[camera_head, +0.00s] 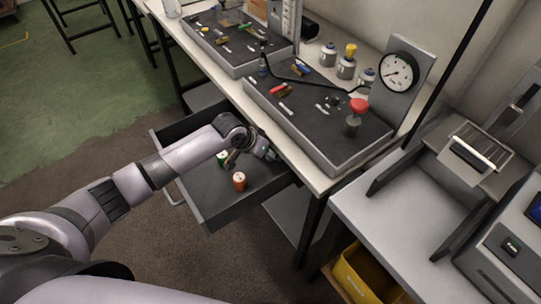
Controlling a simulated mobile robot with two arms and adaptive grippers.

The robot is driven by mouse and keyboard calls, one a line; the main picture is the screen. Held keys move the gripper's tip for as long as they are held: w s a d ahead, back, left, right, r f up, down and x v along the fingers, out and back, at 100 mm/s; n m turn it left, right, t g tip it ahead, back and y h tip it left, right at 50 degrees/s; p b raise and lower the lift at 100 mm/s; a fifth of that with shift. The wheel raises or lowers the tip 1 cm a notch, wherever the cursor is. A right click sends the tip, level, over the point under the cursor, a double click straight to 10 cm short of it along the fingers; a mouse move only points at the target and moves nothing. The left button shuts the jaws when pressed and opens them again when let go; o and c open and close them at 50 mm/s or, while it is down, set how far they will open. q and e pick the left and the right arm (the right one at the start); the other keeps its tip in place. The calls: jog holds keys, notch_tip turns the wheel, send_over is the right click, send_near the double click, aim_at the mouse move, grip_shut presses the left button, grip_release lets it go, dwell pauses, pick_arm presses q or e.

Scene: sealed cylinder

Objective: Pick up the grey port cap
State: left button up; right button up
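My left gripper (271,154) reaches over the back part of an open dark drawer (210,205), close to the table's front edge. Its fingers are small and partly hidden by the wrist, so I cannot tell whether they are open or hold anything. An orange cylinder (239,181) stands in the drawer, and a green one (223,158) is beside the wrist. I cannot clearly pick out the grey port cap. Small grey and dark pieces (333,102) lie on the near dark tray (300,125). My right gripper is not in view.
The near tray also holds a red-topped grey fitting (354,117) and small coloured parts. A gauge (398,72) and several grey canisters (346,68) stand behind. A second tray (235,45) lies farther off. A grey bench (400,215) and yellow bin (365,275) are at right.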

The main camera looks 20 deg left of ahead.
pick_arm(q)
jog(key=shift+w+f, duration=0.15)
jog(key=shift+f, duration=0.1)
jog(key=shift+c, duration=0.3)
jog(key=c, duration=1.1)
jog(key=shift+r, duration=0.1)
grip_shut()
jog(key=shift+s+a+r, duration=0.2)
jog(key=shift+s+r, duration=0.2)
jog(key=shift+s, duration=0.05)
jog(key=s+a+r, duration=0.7)
jog(key=s, duration=0.4)
jog(key=shift+b, duration=0.45)
